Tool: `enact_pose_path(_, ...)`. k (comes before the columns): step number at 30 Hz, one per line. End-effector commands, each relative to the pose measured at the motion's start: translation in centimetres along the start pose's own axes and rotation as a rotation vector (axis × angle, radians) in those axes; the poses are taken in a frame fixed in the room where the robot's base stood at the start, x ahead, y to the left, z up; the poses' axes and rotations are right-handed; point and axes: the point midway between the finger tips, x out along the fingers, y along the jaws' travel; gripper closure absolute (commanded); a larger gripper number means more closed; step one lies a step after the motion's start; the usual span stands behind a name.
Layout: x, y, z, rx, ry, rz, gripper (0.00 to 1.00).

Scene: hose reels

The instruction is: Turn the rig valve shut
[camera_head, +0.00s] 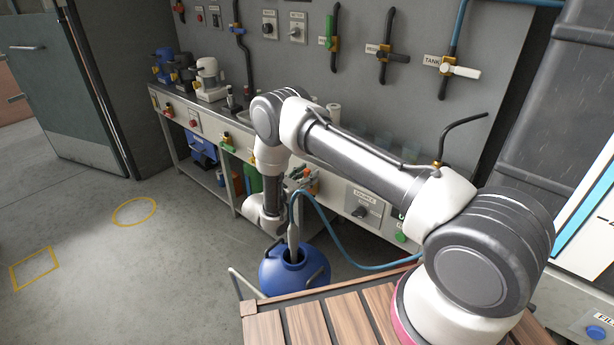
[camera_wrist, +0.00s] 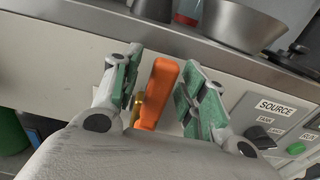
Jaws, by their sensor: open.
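An orange lever handle (camera_wrist: 158,92) on a brass fitting (camera_wrist: 137,105) sticks out from the bench front in the wrist view. No label for it shows, so I cannot confirm that it is the rig valve. My gripper (camera_wrist: 162,78) is open, with one green-padded finger on each side of the handle. A gap shows on both sides, so the fingers are apart from it. The handle stands nearly upright in this view, tilted slightly right. In the head view my gripper (camera_head: 301,178) is small at the bench front, partly hidden by my arm.
A SOURCE panel (camera_wrist: 270,122) with a dark knob and green button is right of the handle. A metal bowl (camera_wrist: 243,24) stands on the bench above. A blue container (camera_head: 290,275) with a hose (camera_head: 345,262) is below. Wall valves (camera_head: 450,68) hang behind. Floor at left is clear.

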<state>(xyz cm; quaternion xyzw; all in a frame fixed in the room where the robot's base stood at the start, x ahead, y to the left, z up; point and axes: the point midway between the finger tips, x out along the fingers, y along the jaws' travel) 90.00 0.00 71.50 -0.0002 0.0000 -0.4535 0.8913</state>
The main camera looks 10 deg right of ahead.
Motion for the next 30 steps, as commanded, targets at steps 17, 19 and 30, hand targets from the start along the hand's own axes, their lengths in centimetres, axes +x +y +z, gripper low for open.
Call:
enact_pose_path(17,0.0,0.0,0.0,0.0,0.0,-0.001,1.0)
enact_pose_path(19,0.0,0.0,0.0,0.003,0.0,-0.001,1.0)
enact_pose_path(30,0.0,-1.0,-0.1,0.131,0.001,-0.001,1.0)
